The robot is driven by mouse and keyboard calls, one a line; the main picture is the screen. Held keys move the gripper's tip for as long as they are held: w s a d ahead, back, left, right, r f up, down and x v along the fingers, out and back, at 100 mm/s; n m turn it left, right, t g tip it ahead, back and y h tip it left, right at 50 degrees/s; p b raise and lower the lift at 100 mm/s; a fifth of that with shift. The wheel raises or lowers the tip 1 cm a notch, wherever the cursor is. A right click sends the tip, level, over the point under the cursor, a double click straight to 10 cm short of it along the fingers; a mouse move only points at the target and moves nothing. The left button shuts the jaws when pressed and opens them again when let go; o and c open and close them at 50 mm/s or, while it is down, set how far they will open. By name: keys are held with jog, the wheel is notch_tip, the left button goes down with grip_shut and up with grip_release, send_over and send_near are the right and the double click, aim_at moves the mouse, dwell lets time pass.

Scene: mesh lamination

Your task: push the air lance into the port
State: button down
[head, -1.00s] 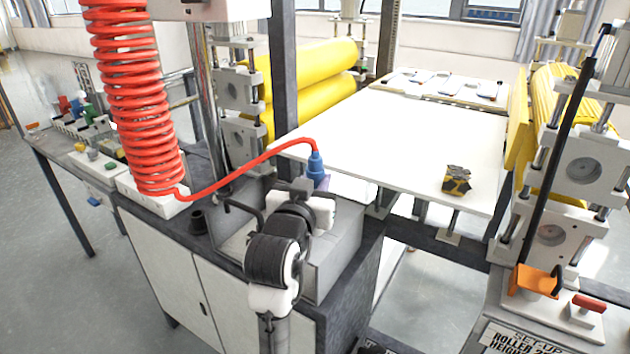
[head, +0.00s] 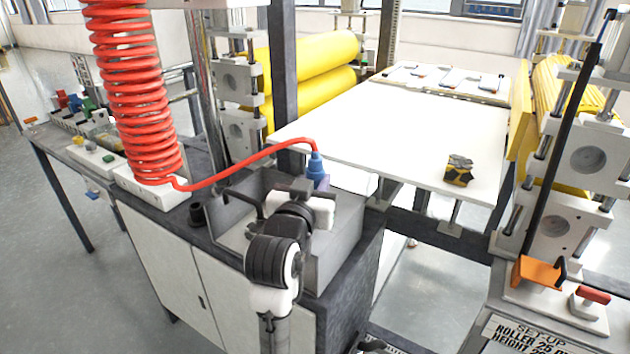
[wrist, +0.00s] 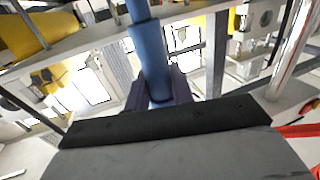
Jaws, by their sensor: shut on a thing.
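The air lance (head: 316,165) is a blue upright cylinder with a red hose on its top end. My gripper (head: 319,182), with dark purple fingers, is shut around the lance, above the open grey tray on the bench. In the wrist view the blue lance (wrist: 151,55) stands between the purple fingers (wrist: 160,95). The lance's lower tip is hidden in the head view. A small black cup-like fitting (head: 197,213) stands on the bench left of the tray; I cannot tell whether it is the port.
A red coiled hose (head: 140,100) hangs at the left and runs to the lance. The grey tray (head: 345,240) has raised walls around my arm. A white table (head: 390,130) with a yellow-black block (head: 459,170) lies behind. Yellow rollers (head: 315,75) stand at the back.

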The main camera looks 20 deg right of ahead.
jog(key=shift+f+b, duration=0.6)
jog(key=shift+f, duration=0.25)
jog(key=c, duration=1.1)
grip_release()
